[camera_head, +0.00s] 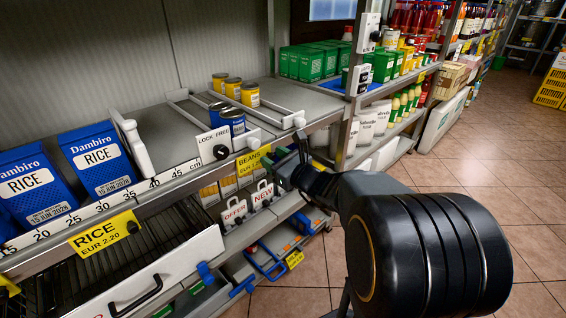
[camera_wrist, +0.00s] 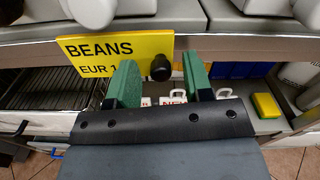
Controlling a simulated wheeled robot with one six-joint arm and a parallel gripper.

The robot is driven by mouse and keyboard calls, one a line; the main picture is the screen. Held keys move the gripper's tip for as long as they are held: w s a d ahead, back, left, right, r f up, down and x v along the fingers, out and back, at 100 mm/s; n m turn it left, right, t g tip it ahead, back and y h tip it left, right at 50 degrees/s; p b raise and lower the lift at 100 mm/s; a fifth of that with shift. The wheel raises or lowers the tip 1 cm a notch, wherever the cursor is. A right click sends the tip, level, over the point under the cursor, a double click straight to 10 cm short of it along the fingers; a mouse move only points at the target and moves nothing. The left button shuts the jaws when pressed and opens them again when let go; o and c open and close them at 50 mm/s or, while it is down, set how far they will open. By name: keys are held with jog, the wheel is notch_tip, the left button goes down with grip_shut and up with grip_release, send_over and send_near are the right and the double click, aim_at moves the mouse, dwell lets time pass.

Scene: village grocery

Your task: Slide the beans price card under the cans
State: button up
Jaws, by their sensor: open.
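The yellow beans price card (camera_head: 251,160) hangs on the front rail of the upper shelf, just right of the LOCK FREE slider. A black knob (camera_wrist: 160,68) sits at its right end in the wrist view, where the card (camera_wrist: 115,50) reads BEANS. Several cans (camera_head: 232,121), blue and yellow, stand on the shelf above, the front ones slightly left of the card. My gripper (camera_wrist: 158,80) is open, with one green finger on each side of the knob; contact cannot be told. In the head view my gripper (camera_head: 287,167) is at the rail, partly hidden by my arm.
A white slider marked LOCK FREE (camera_head: 213,143) is on the rail left of the card. A yellow rice card (camera_head: 104,233) hangs farther left, below blue rice boxes (camera_head: 97,160). OFFER and NEW tags (camera_head: 262,195) are below. Green boxes (camera_head: 303,62) stand farther right.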

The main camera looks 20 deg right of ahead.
jog(key=b+v, duration=0.1)
jog(key=v, duration=1.2)
jog(key=shift+s+b, duration=0.3)
jog(key=shift+b, duration=0.1)
jog(key=shift+d+r, duration=0.1)
jog(key=shift+r, duration=0.05)
